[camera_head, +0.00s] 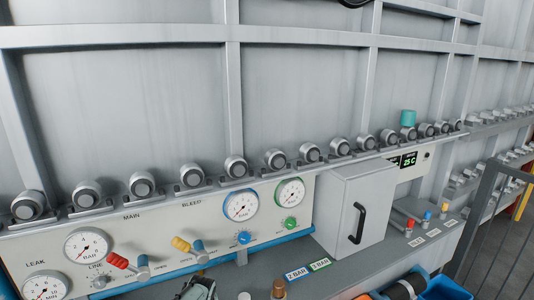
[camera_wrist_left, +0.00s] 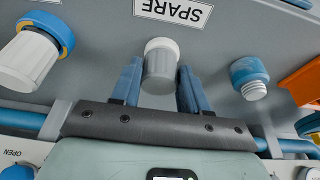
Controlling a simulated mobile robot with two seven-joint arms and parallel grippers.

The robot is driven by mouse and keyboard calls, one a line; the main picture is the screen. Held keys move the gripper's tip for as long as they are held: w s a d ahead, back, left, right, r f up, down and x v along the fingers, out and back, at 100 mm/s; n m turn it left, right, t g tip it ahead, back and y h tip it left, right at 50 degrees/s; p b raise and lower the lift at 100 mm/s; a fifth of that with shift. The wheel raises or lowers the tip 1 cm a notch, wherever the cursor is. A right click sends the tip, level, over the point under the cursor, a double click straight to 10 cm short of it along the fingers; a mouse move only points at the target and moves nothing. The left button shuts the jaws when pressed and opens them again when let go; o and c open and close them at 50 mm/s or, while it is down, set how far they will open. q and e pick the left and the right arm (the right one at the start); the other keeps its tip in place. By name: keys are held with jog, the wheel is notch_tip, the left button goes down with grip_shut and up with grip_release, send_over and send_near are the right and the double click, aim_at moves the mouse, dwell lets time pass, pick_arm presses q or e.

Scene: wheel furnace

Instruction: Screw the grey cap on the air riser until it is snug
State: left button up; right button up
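In the left wrist view my left gripper's two blue fingers (camera_wrist_left: 157,85) stand on either side of a grey cap (camera_wrist_left: 159,72). The cap sits at a white collar beside the upside-down SPARE label. I cannot tell whether the fingers touch it. To the right is a blue fitting with a bare white thread (camera_wrist_left: 252,80), possibly the air riser; no label shows on it. In the head view a grey-green part, probably my left gripper (camera_head: 197,289), shows at the bottom edge, with its fingers hidden. My right gripper is in neither view.
A white fluted cap (camera_wrist_left: 30,55) on a blue and yellow collar stands at left in the wrist view. An orange part (camera_wrist_left: 303,82) is at the right. In the head view a gauge panel (camera_head: 150,225) and a grey cabinet (camera_head: 352,210) stand behind the bench.

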pick_arm(q)
jog(key=shift+r, duration=0.45)
grip_shut()
jog(key=shift+r, duration=0.8)
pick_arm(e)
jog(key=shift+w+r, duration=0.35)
pick_arm(q)
jog(key=shift+r+p, duration=0.9)
jog(key=shift+r, duration=1.3)
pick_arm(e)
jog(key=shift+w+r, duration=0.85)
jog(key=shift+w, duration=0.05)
